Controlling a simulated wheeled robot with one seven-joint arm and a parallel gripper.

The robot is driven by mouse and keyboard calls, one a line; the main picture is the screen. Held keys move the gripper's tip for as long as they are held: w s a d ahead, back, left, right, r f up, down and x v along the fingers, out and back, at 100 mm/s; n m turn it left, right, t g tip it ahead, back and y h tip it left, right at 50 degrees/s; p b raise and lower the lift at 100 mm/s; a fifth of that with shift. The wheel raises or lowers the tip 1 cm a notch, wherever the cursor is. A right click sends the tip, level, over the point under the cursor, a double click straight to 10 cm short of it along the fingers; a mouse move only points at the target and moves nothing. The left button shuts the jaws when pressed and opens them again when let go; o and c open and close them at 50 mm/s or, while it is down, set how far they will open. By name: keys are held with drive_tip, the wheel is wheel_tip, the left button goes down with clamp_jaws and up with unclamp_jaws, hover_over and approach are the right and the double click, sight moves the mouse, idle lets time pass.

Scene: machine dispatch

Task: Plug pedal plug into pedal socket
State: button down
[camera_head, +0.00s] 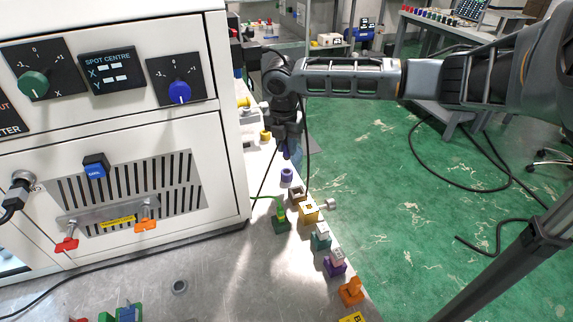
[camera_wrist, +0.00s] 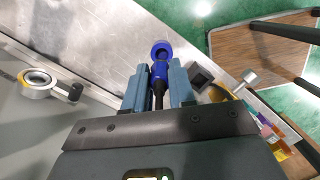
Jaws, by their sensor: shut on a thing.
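My gripper (camera_wrist: 160,80) is shut on the blue pedal plug (camera_wrist: 159,70), which sits between the two grey-blue fingers with a black cable end behind it. Just ahead of the plug is a round blue socket (camera_wrist: 162,48) with a dark centre, likely the pedal socket, on the metal bench. Plug and socket overlap in the wrist view, so I cannot tell whether they touch. In the head view my gripper (camera_head: 287,138) points down above the blue-purple socket (camera_head: 287,174), with a visible gap below the plug (camera_head: 284,151).
Several coloured connector blocks, including a yellow one (camera_head: 308,212) and a green one (camera_head: 281,223), stand along the bench edge. A white machine cabinet (camera_head: 225,150) rises at left. A tape-like roll (camera_wrist: 36,82) lies left in the wrist view.

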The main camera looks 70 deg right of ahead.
drive_tip(key=shift+r, duration=0.1)
drive_tip(key=shift+r+p, duration=1.15)
drive_tip(key=shift+r, duration=0.15)
drive_tip(key=shift+s, duration=0.1)
